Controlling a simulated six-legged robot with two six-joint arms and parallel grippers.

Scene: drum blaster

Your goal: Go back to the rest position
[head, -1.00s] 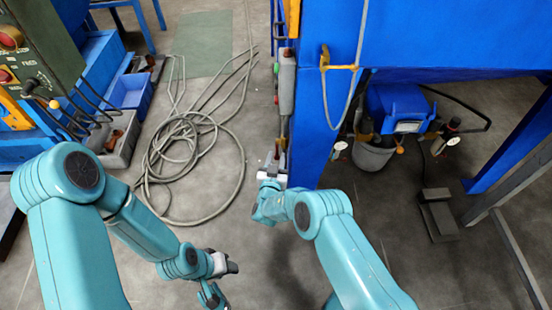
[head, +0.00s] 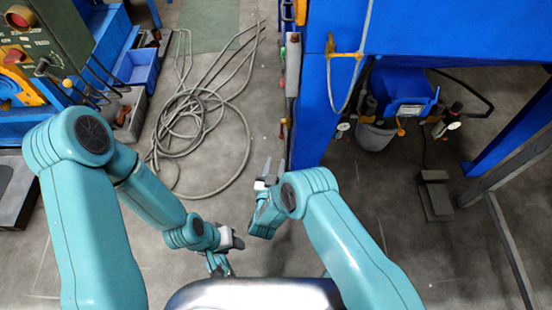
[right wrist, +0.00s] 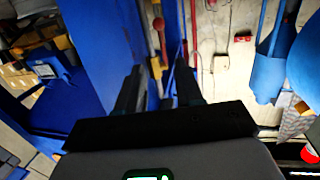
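My right gripper (head: 274,168) shows near the middle of the head view, below the left edge of the blue machine (head: 470,40). Its two fingers are apart and nothing shows between them. In the right wrist view the dark fingers of my right gripper (right wrist: 158,90) are also apart, with blue panel and a red-knobbed lever (right wrist: 160,35) beyond them. My left gripper (head: 220,263) hangs low near the bottom middle of the head view; its fingers are small and partly hidden, so their opening is unclear.
A coiled grey hose (head: 190,125) lies on the floor ahead. At left stand a green control panel (head: 40,40) and a blue bin (head: 138,68). A grey bucket (head: 374,136) and a foot pedal (head: 435,195) are under the blue machine. Floor between my arms is clear.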

